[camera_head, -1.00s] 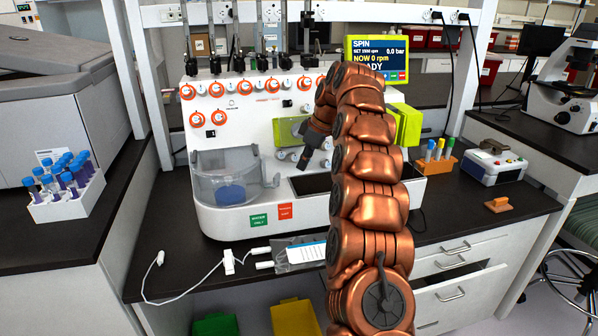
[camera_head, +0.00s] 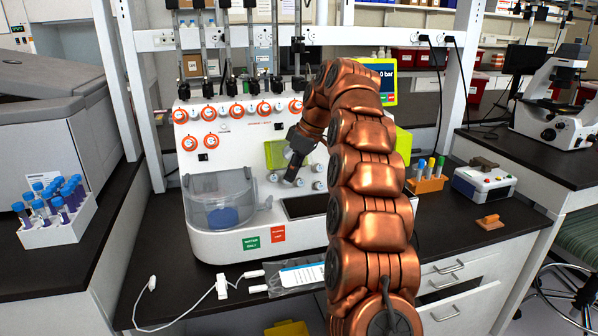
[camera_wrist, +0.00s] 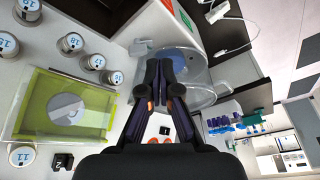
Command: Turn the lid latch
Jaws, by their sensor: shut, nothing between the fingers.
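A clear, rounded chamber with a lid (camera_head: 222,200) is set in the left front of the white cell processor (camera_head: 225,145). A small pale tab (camera_head: 268,202) stands at its right edge and looks like the lid latch. In the wrist view the chamber (camera_wrist: 195,90) lies beyond my fingertips, and the pale tab (camera_wrist: 139,47) is just left of them. My gripper (camera_head: 290,178) is shut and empty, pointing down in front of the machine, to the right of and above the tab. In the wrist view my gripper (camera_wrist: 165,65) appears apart from the tab. The latch's exact turn is unclear.
Numbered round knobs (camera_wrist: 73,43) and a yellow-green framed panel (camera_wrist: 65,105) are left of my gripper in the wrist view. A clear bag (camera_head: 297,277) and white cable (camera_head: 195,302) lie in front of the machine.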

